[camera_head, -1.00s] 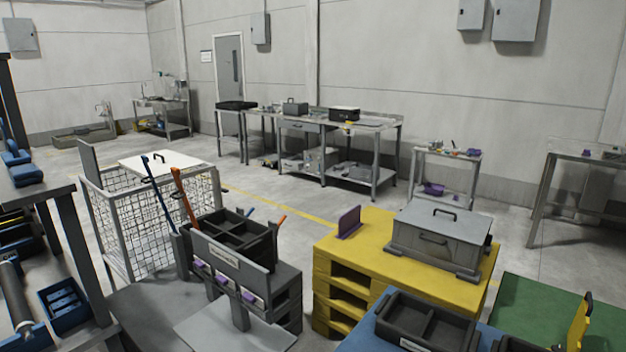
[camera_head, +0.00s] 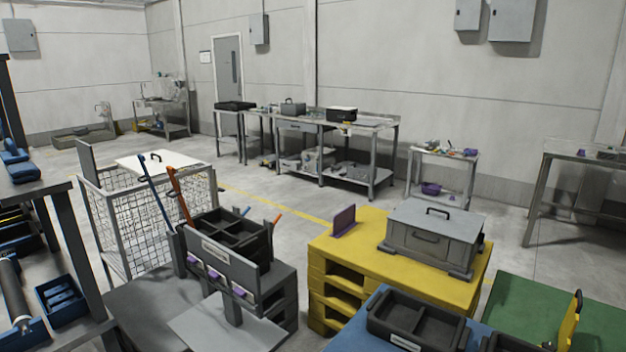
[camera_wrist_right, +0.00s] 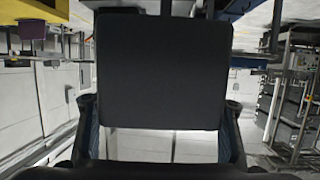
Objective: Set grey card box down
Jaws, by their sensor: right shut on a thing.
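A dark grey box (camera_wrist_right: 158,70) fills the middle of the right wrist view, and I take it to be the grey card box. Its broad flat face is towards the camera. My right gripper (camera_wrist_right: 160,130) has one finger on each side of the box's lower edge and is shut on it. What lies beneath the box is hidden. Neither gripper shows in the head view, and my left gripper is in no view.
A yellow pallet stack (camera_head: 345,255) carries a grey lidded case (camera_head: 435,238) and a purple plate (camera_head: 343,221). A wire cage (camera_head: 150,220) stands left; open floor (camera_head: 270,185) lies behind.

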